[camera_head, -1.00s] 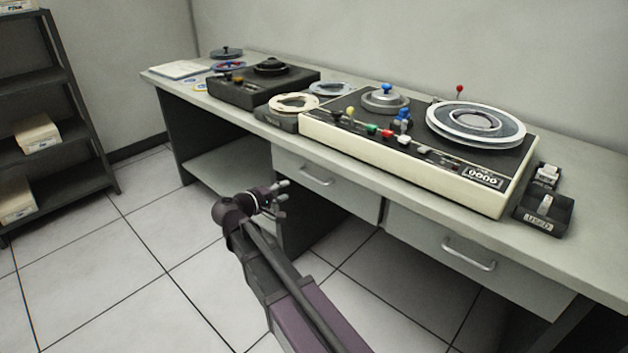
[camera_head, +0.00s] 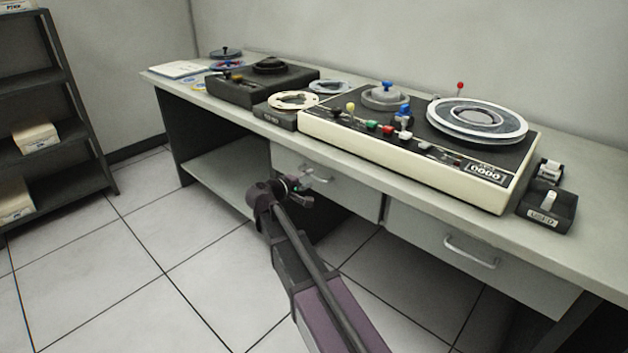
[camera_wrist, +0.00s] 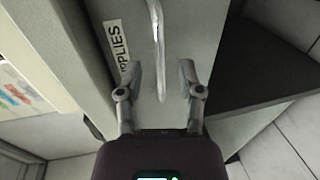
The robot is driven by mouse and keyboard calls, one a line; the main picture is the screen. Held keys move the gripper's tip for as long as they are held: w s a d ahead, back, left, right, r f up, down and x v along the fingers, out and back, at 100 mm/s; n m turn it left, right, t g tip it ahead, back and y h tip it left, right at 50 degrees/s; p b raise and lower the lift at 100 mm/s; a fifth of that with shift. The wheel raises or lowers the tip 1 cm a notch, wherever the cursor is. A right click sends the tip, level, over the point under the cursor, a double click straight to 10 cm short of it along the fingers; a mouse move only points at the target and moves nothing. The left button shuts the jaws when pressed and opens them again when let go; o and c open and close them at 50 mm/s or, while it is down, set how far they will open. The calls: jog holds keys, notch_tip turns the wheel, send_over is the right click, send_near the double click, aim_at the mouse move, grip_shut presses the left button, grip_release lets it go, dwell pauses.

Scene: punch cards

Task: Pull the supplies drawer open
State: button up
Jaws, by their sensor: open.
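The supplies drawer (camera_head: 345,188) is the left of two grey drawers under the desk top, and it looks shut. Its front fills the middle of the wrist view (camera_wrist: 185,30), with a white label (camera_wrist: 117,50) partly reading "SUPPLIES". Its metal bar handle (camera_wrist: 158,50) runs up the wrist view between the fingers. My gripper (camera_wrist: 158,80) is open, with one finger on each side of the handle's near end; I cannot tell whether they touch it. In the head view my gripper (camera_head: 308,190) is at the drawer's left part and hides some of the handle.
A second drawer (camera_head: 480,255) with its own handle is to the right. The desk top (camera_head: 400,185) above carries a cream console (camera_head: 400,150), reels and a small tray marked USED (camera_head: 547,212). A shelf rack (camera_head: 60,100) stands at the left. The tiled floor between is clear.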

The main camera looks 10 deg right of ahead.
aim_at(313, 177)
jog(key=shift+x, duration=1.55)
grip_shut()
